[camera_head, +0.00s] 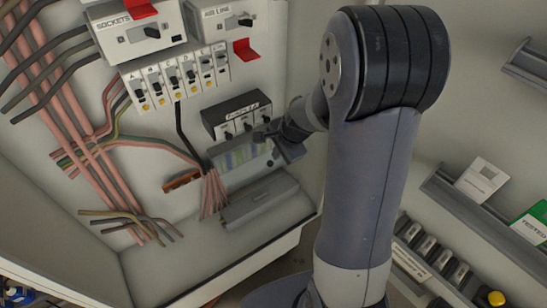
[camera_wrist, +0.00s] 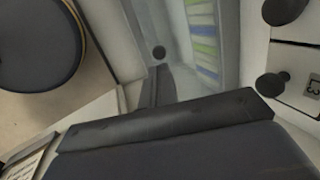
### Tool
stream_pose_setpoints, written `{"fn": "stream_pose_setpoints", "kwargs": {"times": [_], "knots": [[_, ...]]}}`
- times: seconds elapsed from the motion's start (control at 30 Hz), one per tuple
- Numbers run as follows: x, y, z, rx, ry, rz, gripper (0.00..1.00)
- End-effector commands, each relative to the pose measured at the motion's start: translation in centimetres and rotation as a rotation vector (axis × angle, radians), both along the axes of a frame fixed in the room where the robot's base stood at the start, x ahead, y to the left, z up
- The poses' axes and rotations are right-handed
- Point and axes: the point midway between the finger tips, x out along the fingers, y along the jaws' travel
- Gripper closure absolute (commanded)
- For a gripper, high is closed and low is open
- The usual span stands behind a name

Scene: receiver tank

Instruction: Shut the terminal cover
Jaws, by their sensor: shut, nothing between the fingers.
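The terminal cover (camera_head: 240,153) is a pale, see-through panel at the terminal block, low on the cabinet's back wall. Green, yellow and blue strips show at it. How far the cover stands open I cannot tell. My gripper (camera_head: 283,146) is shut and empty, just right of the cover in the head view. It fills the bottom of the wrist view as a dark shape (camera_wrist: 165,122). Whether it touches the cover I cannot tell.
A dark switch box (camera_head: 238,112) sits just above the cover. A grey trunking box (camera_head: 260,200) lies below it. Pink cables (camera_head: 212,193) run down at its left. The cabinet's side wall (camera_head: 305,90) is close on the right. A breaker row (camera_head: 175,78) is higher up.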

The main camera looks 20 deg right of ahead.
Motion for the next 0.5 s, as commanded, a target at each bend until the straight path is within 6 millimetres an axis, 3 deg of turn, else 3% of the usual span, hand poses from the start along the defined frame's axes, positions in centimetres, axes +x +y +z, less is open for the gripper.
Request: {"fn": "stream_pose_setpoints", "kwargs": {"times": [0.2,0.5], "knots": [[1.0,0.6,-2.8,0.0,0.002,0.0,1.0],[1.5,0.8,-4.1,0.0,0.001,0.0,1.0]]}}
